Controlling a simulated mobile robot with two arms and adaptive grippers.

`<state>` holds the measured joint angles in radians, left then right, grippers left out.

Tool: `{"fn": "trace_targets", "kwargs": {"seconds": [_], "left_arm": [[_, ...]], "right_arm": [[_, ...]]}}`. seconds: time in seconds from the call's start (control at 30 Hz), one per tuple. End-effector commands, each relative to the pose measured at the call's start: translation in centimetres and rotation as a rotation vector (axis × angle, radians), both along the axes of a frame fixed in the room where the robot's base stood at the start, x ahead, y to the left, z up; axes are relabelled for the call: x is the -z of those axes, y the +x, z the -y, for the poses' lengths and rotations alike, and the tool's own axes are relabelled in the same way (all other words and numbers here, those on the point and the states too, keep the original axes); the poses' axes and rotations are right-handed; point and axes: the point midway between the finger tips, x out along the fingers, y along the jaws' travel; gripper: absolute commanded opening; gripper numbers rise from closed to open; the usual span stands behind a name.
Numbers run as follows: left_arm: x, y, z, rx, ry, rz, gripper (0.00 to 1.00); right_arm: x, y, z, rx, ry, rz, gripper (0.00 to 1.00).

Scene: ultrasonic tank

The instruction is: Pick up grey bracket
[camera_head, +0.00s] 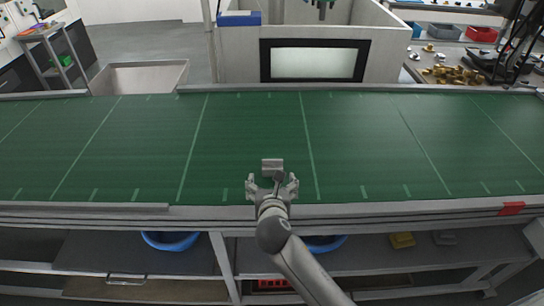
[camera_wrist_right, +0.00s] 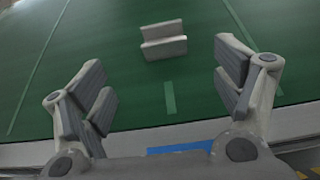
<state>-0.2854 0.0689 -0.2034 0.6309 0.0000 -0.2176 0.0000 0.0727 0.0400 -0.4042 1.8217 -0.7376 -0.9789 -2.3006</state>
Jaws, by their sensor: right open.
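The grey bracket (camera_head: 272,165) lies on the green conveyor belt (camera_head: 150,150), just beyond my right gripper (camera_head: 273,184) in the head view. In the right wrist view the bracket (camera_wrist_right: 163,40) shows an L-like stepped shape, a little above the gap between the fingers. My right gripper (camera_wrist_right: 168,92) is open and empty, its fingers spread on either side, short of the bracket and not touching it. My left gripper is not in view.
The belt is otherwise clear, with pale cross lines. Its metal front rail (camera_head: 120,207) runs under my right arm, with a red block (camera_head: 511,208) at right. A white tank cabinet (camera_head: 315,60) stands behind. Brass parts (camera_head: 452,75) lie on the back right table.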

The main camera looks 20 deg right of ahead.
Motion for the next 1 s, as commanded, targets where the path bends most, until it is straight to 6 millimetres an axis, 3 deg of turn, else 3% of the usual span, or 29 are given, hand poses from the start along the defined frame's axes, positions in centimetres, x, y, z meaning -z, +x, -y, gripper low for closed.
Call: {"fn": "trace_targets", "kwargs": {"seconds": [0.17, 0.4, 0.57, 0.9, 1.0], "left_arm": [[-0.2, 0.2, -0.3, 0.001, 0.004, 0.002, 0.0], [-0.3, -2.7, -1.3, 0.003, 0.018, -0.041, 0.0], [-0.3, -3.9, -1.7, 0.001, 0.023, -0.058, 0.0], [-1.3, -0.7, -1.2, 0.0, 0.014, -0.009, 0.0], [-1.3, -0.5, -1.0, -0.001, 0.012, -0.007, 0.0]], "right_arm": [[0.4, 1.1, 0.3, 0.001, -0.001, 0.0, 0.86], [1.7, 4.0, 1.2, 0.001, 0.0, 0.0, 0.86], [2.2, 4.9, 1.4, 0.0, 0.0, 0.0, 0.86], [3.8, 7.3, 2.4, 0.0, 0.001, -0.001, 0.86], [4.4, 8.3, 2.8, 0.001, 0.001, 0.0, 0.86]]}}
